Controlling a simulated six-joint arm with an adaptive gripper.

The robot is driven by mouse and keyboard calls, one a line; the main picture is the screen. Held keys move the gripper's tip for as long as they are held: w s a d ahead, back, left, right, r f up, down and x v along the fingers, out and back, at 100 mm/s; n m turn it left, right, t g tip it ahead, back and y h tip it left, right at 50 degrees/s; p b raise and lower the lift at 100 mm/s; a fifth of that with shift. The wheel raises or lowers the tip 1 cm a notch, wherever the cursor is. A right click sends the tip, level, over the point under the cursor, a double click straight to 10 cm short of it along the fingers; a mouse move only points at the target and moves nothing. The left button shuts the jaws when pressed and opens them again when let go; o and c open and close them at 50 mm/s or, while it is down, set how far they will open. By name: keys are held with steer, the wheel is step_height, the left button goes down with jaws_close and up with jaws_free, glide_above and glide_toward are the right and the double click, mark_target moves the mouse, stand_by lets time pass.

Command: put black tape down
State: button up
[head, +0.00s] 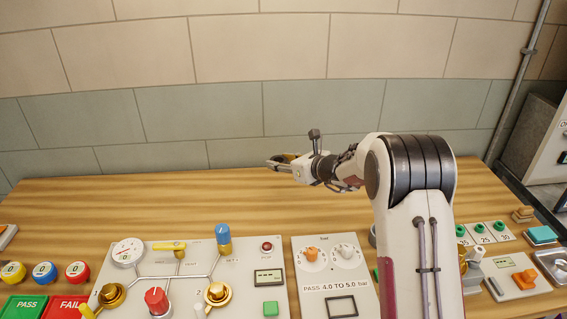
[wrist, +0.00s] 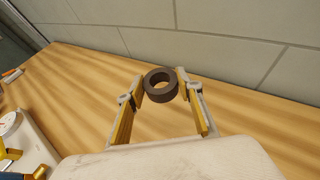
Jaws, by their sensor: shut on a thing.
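The black tape (wrist: 160,97) is a dark, thick ring with an open hole, seen between the fingertips in the wrist view. My gripper (wrist: 160,80) is shut on it, with a yellow-padded finger on either side. In the head view my gripper (head: 279,161) reaches left near the back edge of the wooden table (head: 110,205). The tape is hard to make out there. Whether the tape touches the table or hangs just above it I cannot tell.
A valve panel (head: 215,258) with gauge, knobs and pipes stands at the front, beside a dial panel (head: 330,268). Green PASS (head: 25,308) and red FAIL (head: 70,308) pads lie front left. The back-left table is bare. A tiled wall (head: 160,115) rises behind.

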steer(key=d+m+t+h, duration=0.1)
steer(key=d+m+h, duration=0.1)
steer(key=d, duration=1.5)
steer(key=shift+d+r+h, duration=0.15)
steer(key=shift+d+h, duration=0.15)
steer(key=shift+d, duration=0.1)
steer(key=shift+s, duration=0.1)
glide_above(336, 191)
steer(key=shift+f, duration=3.1)
steer(key=shift+f, duration=0.1)
steer(key=shift+f, duration=1.8)
steer(key=shift+f, duration=0.1)
steer(key=o, duration=1)
